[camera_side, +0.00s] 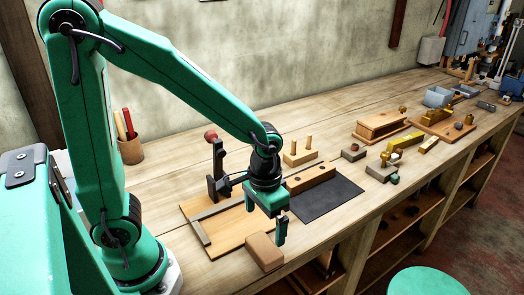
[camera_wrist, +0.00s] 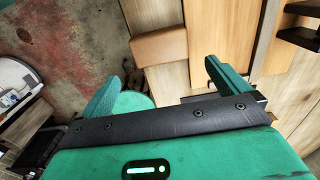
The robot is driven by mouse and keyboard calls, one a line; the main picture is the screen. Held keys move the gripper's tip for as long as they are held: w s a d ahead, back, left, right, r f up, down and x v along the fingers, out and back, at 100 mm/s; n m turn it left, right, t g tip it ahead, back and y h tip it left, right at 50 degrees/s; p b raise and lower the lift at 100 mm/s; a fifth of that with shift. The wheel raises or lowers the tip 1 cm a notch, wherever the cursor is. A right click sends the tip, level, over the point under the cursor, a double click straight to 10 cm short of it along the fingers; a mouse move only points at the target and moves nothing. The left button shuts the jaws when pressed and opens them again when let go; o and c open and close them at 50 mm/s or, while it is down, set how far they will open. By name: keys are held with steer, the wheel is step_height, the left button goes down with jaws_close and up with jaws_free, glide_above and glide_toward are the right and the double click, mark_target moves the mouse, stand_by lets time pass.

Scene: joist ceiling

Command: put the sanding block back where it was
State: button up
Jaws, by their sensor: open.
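The tan-brown block (camera_side: 264,251), which looks like the sanding block, lies at the bench's front edge, beside the near corner of a flat wooden board (camera_side: 222,235). In the wrist view the block (camera_wrist: 160,45) is ahead of the fingertips, across the gap between them. My gripper (camera_side: 265,226) is open and empty, pointing down just above and behind the block in the side view. Its two green fingers (camera_wrist: 167,72) stand apart in the wrist view, with nothing between them. I cannot tell the exact height of the gap to the block.
A dark mat (camera_side: 332,198) lies right of the gripper, with a holed wooden block (camera_side: 311,179) behind it. A red-knobbed upright (camera_side: 214,165) stands behind the board. A pegged block (camera_side: 299,152) and a pen cup (camera_side: 131,150) stand farther back. A green stool (camera_side: 428,281) is below the edge.

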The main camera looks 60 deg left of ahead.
steer(key=shift+r, duration=2.25)
steer(key=s+a+r+t, duration=0.5)
steer(key=a+r, duration=0.2)
steer(key=r, duration=0.3)
steer(key=shift+s+t, duration=0.3)
